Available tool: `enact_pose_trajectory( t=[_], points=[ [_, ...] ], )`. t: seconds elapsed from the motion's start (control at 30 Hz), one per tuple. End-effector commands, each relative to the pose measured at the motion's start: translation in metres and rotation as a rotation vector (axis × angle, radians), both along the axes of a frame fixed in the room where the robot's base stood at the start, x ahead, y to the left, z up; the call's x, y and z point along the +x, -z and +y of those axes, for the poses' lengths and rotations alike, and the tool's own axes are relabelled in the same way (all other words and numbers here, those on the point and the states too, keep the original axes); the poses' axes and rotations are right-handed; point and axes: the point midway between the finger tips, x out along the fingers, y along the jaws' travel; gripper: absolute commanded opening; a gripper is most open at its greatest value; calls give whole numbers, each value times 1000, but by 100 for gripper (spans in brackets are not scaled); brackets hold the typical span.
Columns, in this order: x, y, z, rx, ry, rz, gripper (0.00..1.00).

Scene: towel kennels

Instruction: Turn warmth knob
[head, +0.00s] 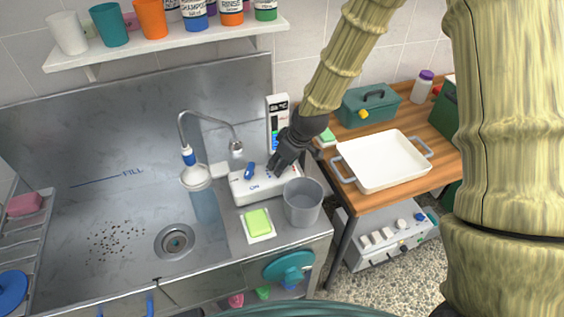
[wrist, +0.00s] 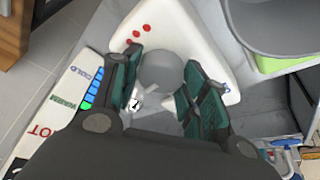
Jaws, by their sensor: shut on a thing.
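My gripper (head: 276,164) reaches down onto the white control box (head: 245,187) beside the sink. In the wrist view my gripper (wrist: 162,66) has its two dark green finger pads on either side of a round grey knob (wrist: 163,73), closed on it. In the head view the fingers mostly hide this knob. A blue knob (head: 249,171) on the same box, near the word ON, stands free to the left. An upright gauge (head: 276,106) behind the box also shows in the wrist view (wrist: 71,104), marked COLD, WARM and HOT, with blue bars and a green one lit.
A grey cup (head: 303,203) stands close to the box's front right, and a green sponge (head: 258,222) lies in front. A curved tap (head: 206,117) rises at the left over the steel sink (head: 110,215). A white tray (head: 384,160) rests on the wooden table at right.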

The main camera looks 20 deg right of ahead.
Motion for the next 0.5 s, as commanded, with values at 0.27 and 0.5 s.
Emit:
enact_pose_trajectory(
  t=[0.27,0.5],
  points=[
    [1,0,0,1,0,-1,64],
    [0,0,0,0,-1,0,64]
  ],
)
